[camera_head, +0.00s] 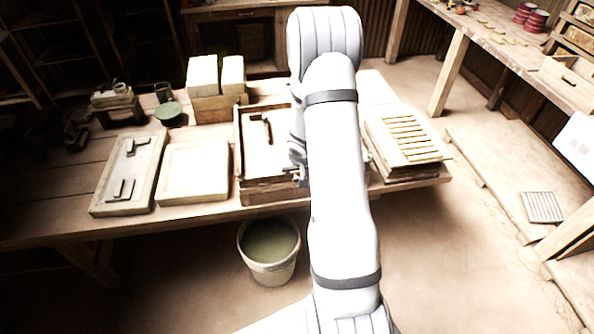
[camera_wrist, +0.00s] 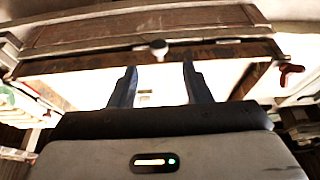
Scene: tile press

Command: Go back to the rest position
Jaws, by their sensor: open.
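My gripper (camera_wrist: 157,88) is open in the wrist view, its two dark fingers apart with nothing between them. Beyond the fingers are a white surface and the wooden edge of a frame (camera_wrist: 150,35) with a round knob. In the head view my white arm reaches over the work table (camera_head: 200,212) and hides most of my gripper, which is beside the wooden press box (camera_head: 262,190).
Left of the box are a white slab (camera_head: 193,172) and a tray with tools (camera_head: 110,196). Right of my arm stands a stack of slatted boards (camera_head: 405,136). A bucket (camera_head: 268,262) stands on the floor in front. Floor at the right is mostly clear.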

